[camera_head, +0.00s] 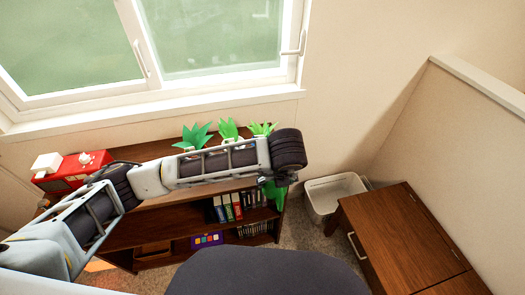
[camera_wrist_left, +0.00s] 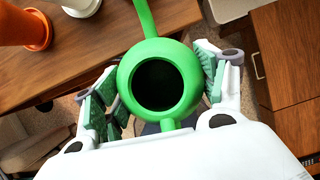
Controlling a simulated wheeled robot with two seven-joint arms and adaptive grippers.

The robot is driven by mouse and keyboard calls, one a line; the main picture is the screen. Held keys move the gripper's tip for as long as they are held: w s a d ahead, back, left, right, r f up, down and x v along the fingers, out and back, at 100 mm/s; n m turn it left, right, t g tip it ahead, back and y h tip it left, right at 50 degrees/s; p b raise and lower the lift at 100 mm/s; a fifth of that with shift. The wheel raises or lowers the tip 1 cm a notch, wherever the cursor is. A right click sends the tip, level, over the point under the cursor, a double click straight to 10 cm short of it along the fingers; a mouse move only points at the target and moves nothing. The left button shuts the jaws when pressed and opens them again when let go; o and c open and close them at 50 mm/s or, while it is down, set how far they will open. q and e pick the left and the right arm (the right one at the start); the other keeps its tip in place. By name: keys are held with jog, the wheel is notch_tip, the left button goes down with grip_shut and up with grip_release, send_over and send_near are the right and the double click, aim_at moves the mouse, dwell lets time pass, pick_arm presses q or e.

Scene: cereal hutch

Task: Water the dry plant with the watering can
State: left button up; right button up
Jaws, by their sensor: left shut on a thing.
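The green watering can (camera_wrist_left: 124,82) is between the two fingers of my left gripper (camera_wrist_left: 160,80), which is shut on it. In the wrist view its round opening faces the camera and its spout points up the picture. In the head view the can (camera_head: 275,198) shows partly below my left gripper (camera_head: 281,181), in front of the shelf's right end. Three leafy plants stand on the shelf top: left (camera_head: 195,136), middle (camera_head: 229,130) and right (camera_head: 262,128). All look green; I cannot tell which is dry. My arm hides most of their pots. My right gripper is not in view.
The brown bookshelf (camera_head: 150,228) stands under the window. A red appliance (camera_head: 72,172) is at its left end. An orange pot (camera_wrist_left: 25,25) and a white pot (camera_wrist_left: 82,6) show in the wrist view. A white bin (camera_head: 325,198) and a brown cabinet (camera_head: 405,240) stand right.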

pick_arm(q)
jog(key=shift+s+d+r+p, duration=0.2)
jog(key=shift+s+r, duration=0.5)
jog(key=shift+s, duration=0.35)
jog(key=shift+s+d+r+p, duration=0.1)
jog(key=shift+s+d+r, duration=0.15)
jog(key=shift+s+r, duration=0.6)
jog(key=shift+s+d+r+p, duration=0.2)
jog(key=shift+s+r, duration=0.3)
jog(key=shift+s, duration=0.7)
